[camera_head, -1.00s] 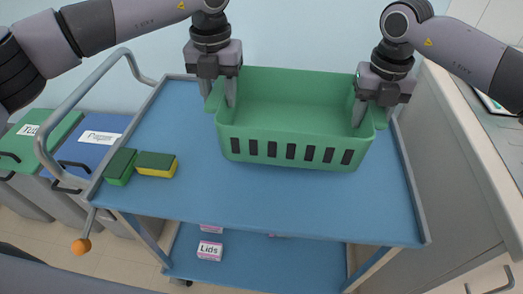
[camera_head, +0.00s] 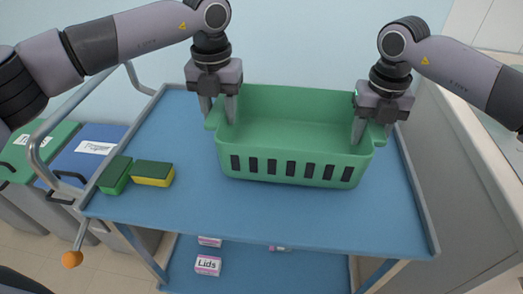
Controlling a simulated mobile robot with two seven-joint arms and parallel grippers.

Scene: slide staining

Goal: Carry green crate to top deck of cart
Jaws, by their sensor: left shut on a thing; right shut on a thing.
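The green crate (camera_head: 292,141) is empty and upright, over the far middle part of the cart's blue top deck (camera_head: 250,222). I cannot tell whether its base touches the deck. My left gripper (camera_head: 217,112) is shut on the crate's left rim. My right gripper (camera_head: 366,132) is shut on its right rim.
Two green-and-yellow sponges (camera_head: 152,173) lie at the deck's left side. Small boxes, one marked Lids (camera_head: 207,265), stand on the lower deck. Bins (camera_head: 85,155) stand left of the cart, a grey cabinet (camera_head: 455,190) right. The deck's front is clear.

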